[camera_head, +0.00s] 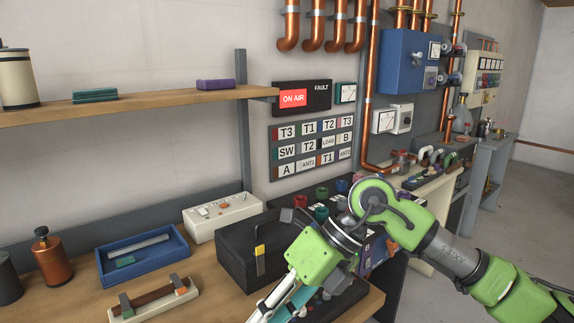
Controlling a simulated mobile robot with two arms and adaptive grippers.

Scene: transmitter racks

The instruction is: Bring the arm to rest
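My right arm (440,250), green and grey, comes in from the lower right. It bends at a rounded joint above the bench's right end and points down and to the left. My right gripper (285,303) is low in the picture, in front of the black box on the bench. It is partly cut off by the bottom edge, so its fingertips and any grasp are unclear. My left gripper is not in view.
The wooden bench (85,298) holds a blue tray (108,267), a white switch box (222,215), a black box (238,250) and a copper-coloured jar (53,262). An ON AIR panel (302,98), copper pipes (288,28) and a blue cabinet (405,62) are on the wall. Floor shows at right.

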